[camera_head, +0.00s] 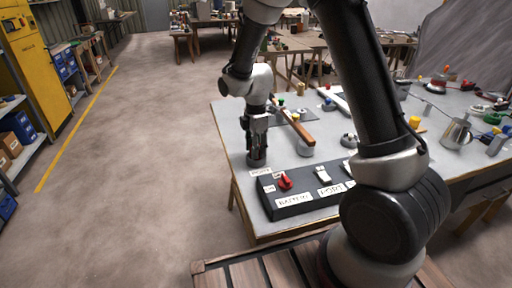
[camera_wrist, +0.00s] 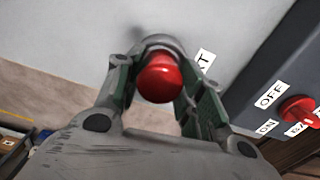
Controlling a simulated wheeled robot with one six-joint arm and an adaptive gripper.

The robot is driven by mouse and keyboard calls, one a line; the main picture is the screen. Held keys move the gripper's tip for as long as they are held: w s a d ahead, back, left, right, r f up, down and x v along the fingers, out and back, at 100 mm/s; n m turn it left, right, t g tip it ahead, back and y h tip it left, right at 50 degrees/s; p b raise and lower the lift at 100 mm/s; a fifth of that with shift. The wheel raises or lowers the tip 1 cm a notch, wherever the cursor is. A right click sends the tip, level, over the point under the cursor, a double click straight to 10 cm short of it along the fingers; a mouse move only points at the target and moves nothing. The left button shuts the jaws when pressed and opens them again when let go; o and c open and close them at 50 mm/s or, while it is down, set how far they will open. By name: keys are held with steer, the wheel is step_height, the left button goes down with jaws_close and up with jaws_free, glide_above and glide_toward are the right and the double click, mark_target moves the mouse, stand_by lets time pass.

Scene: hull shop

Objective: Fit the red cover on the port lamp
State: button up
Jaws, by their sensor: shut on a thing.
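My gripper (camera_head: 257,143) points down at the near left corner of the grey table, over a dark round lamp base (camera_head: 257,161) beside a PORT label (camera_head: 261,172). In the wrist view the fingers are shut on the red cover (camera_wrist: 160,79), a glossy rounded cap. The grey rim of the lamp base (camera_wrist: 163,41) shows just behind the cover. I cannot tell whether the cover touches or is seated on the lamp. In the head view the fingers hide the cover.
A dark switch box (camera_head: 300,209) with a red knob (camera_head: 285,182) and white switches stands close to the right of the lamp. A wooden-handled tool (camera_head: 292,124) lies behind. A metal pitcher (camera_head: 456,132) and several coloured parts fill the table's right side.

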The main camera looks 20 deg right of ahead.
steer(key=shift+f, duration=0.25)
stand_by(0.4)
steer(key=o, duration=0.9)
steer(key=shift+o, duration=0.2)
steer(key=o, duration=0.4)
steer(key=shift+r, duration=4)
